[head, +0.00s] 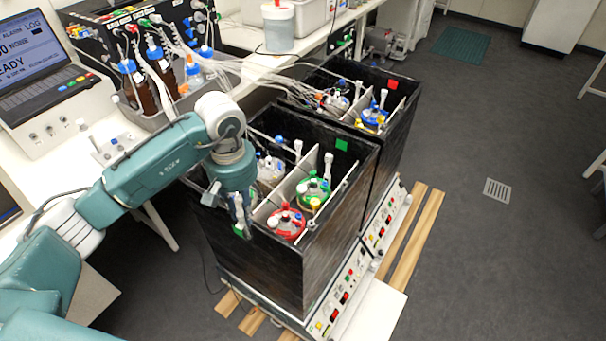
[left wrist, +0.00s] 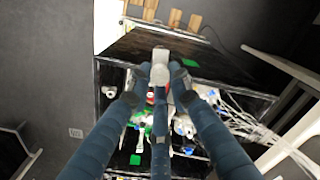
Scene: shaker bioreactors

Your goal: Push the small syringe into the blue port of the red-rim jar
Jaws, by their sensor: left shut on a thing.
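The red-rim jar (head: 287,226) stands in the near compartment of the front black box, with small caps and ports on its lid. I cannot clearly pick out its blue port. My left gripper (head: 240,222) points down at the box's near left corner, to the left of the red-rim jar and apart from it in the head view. In the left wrist view its fingers (left wrist: 160,78) close together on a small whitish piece (left wrist: 160,56), which looks like the small syringe. Bits of red show behind the fingertips. My right gripper is not in view.
A green-rim jar (head: 314,190) stands beside the red one, beyond a pale divider (head: 290,190). A clear jar with blue caps (head: 270,168) is behind. The box's black wall (head: 262,262) rises around them. A second black box (head: 399,128) and loose tubing (head: 290,85) lie beyond.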

